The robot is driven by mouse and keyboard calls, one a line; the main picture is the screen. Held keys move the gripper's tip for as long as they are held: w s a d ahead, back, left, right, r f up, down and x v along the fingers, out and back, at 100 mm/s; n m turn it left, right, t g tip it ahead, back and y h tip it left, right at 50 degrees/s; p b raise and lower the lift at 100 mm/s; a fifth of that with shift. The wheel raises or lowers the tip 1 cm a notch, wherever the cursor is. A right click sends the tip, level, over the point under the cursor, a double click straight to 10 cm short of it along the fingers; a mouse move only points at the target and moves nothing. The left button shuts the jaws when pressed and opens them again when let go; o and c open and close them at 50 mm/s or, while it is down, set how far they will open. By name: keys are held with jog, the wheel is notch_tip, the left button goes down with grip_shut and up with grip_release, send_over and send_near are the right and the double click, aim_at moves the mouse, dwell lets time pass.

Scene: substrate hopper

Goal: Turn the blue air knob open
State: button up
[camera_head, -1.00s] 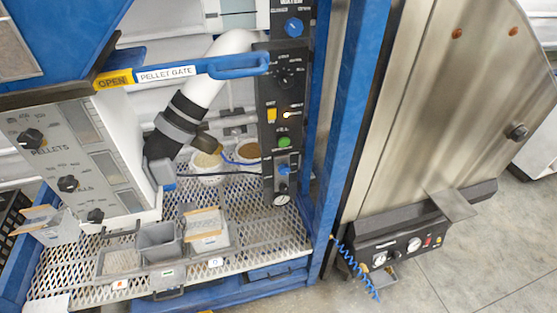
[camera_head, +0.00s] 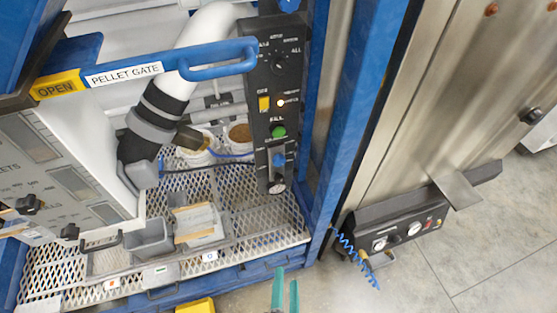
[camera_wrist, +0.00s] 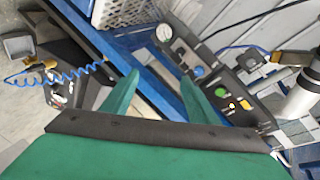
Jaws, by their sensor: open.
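The small blue air knob (camera_head: 278,160) sits low on the black control panel (camera_head: 263,120), below a green button (camera_head: 278,132) and above a round gauge (camera_head: 277,187). In the wrist view, the blue knob (camera_wrist: 198,71) lies between the gauge (camera_wrist: 164,32) and the green button (camera_wrist: 221,92). My gripper (camera_head: 286,278) has green fingers at the bottom edge of the head view, below the panel and apart from it. In the wrist view, my gripper (camera_wrist: 159,77) is open and empty, with the knob beyond the right finger. The knob's marking is too small to read.
A blue upright post (camera_head: 359,120) stands right of the panel, beside a steel cabinet (camera_head: 430,110) with a coiled blue hose (camera_head: 357,262). The blue pellet gate handle (camera_head: 220,62) juts left of the panel. Grey bins stand on the mesh shelf (camera_head: 60,272). Floor at lower right is clear.

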jog(key=w+f+m, duration=0.2)
jog(key=w+m, duration=0.3)
jog(key=w, duration=0.2)
jog(key=m+t+y, duration=0.3)
jog(key=m+y, duration=0.3)
jog(key=m, duration=0.7)
send_near(280, 163)
jog(key=w, duration=0.1)
jog(key=x, duration=1)
jog(key=shift+a+f, duration=0.1)
jog(key=shift+f, duration=0.05)
jog(key=c, duration=1)
